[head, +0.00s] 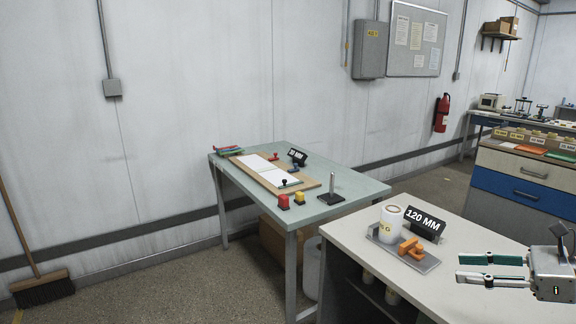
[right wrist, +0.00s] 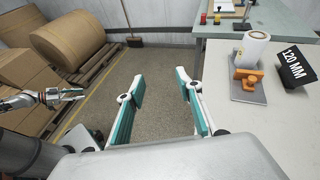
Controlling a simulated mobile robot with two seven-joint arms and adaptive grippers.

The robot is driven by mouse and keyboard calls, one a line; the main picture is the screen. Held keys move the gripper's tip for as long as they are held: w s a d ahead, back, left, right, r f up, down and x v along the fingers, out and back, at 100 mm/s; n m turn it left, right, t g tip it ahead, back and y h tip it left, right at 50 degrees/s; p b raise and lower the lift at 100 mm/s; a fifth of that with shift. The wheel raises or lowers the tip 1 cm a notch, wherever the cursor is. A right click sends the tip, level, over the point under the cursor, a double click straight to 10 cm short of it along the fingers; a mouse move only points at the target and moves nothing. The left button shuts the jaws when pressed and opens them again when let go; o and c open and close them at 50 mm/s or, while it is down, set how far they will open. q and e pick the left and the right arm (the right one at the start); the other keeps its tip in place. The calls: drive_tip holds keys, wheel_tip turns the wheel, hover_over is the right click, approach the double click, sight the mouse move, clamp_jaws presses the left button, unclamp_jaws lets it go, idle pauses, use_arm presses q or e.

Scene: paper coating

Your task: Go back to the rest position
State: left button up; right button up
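My right gripper (head: 462,268) shows at the right edge of the head view, over the near grey-white table (head: 350,238). Its two green-lined fingers are apart with nothing between them. It also shows in the right wrist view (right wrist: 160,86), fingers apart above the floor. My left gripper (right wrist: 82,94) shows small at the left edge of the right wrist view; its fingers look apart and empty. It is not in the head view.
A green table (head: 345,189) stands behind.

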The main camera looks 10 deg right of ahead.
drive_tip(key=s+a+f+m+t+h+b, duration=0.2)
drive_tip(key=f+m+h, duration=0.1)
drive_tip(key=f+m, duration=0.75)
drive_tip(key=s+a+f+m+t+h+b, duration=0.1)
drive_tip(key=s+f+m+h+b, duration=0.15)
drive_tip(key=f+m, duration=0.75)
drive_tip(key=s+a+f+m+t+h+b, duration=0.1)
drive_tip(key=s+a+f+m+t+h, duration=0.15)
drive_tip(key=f+m, duration=0.75)
use_arm(q)
wheel_tip(320, 180, down, 8)
drive_tip(key=s+b, duration=0.1)
drive_tip(key=b, duration=0.1)
drive_tip(key=shift+d+r, duration=0.15)
drive_tip(key=shift+r, duration=0.05)
use_arm(e)
drive_tip(key=s+a+f+m+g, duration=0.2)
drive_tip(key=a+f+m, duration=0.3)
drive_tip(key=a+f, duration=0.3)
drive_tip(key=s+a+f+m+g, duration=0.3)
drive_tip(key=s+a+f+m, duration=0.2)
drive_tip(key=a, duration=0.9)
wheel_tip(320, 180, down, 3)
drive_tip(key=shift+a+f+m+y, duration=0.1)
drive_tip(key=shift+a+m+y, duration=0.2)
drive_tip(key=shift+m+y, duration=0.1)
use_arm(q)
drive_tip(key=shift+s+f, duration=0.1)
drive_tip(key=shift+f, duration=0.1)
